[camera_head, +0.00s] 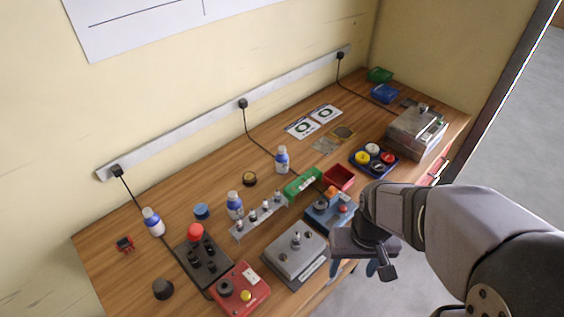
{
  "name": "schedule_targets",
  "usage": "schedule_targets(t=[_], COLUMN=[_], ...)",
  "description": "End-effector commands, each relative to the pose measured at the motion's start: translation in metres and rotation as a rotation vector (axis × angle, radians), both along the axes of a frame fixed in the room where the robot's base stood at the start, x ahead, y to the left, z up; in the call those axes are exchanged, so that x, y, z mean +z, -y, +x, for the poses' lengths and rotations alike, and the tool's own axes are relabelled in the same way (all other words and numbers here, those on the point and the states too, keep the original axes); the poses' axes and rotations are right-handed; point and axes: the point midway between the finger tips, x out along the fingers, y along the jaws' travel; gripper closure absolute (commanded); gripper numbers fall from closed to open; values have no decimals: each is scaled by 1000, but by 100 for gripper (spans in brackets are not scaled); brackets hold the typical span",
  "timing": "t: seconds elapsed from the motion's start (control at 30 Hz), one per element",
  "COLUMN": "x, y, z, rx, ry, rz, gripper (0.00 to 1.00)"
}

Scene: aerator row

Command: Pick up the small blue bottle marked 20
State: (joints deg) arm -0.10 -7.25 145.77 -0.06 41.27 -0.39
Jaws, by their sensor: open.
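Three small white bottles with blue parts stand upright on the wooden bench: a left bottle (153,222), a middle bottle (235,205) and a right bottle (282,160). Any numbers on them are too small to read, so I cannot tell which is marked 20. A short blue round piece (201,211) sits between the left and middle bottles. My gripper (360,267) is open at the bench's front edge, right of and nearer than all three bottles. It is apart from them, and my arm partly hides it.
A grey rack (259,219) with small vials stands beside the middle bottle. A black control box (203,262), red box (240,289), grey box (296,254) and blue box (328,212) line the front. Cords hang from the wall strip (205,126). Bare wood lies behind the middle bottle.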

Motion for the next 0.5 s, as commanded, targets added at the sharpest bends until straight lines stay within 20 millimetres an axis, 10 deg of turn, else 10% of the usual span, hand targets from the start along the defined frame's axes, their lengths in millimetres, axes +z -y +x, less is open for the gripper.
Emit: schedule_targets(t=[0.17, 0.5], x=[1, 3], y=[-5, -37], z=[37, 181], rx=[24, 128], ry=[24, 130], rz=[4, 23], gripper=[42, 42])
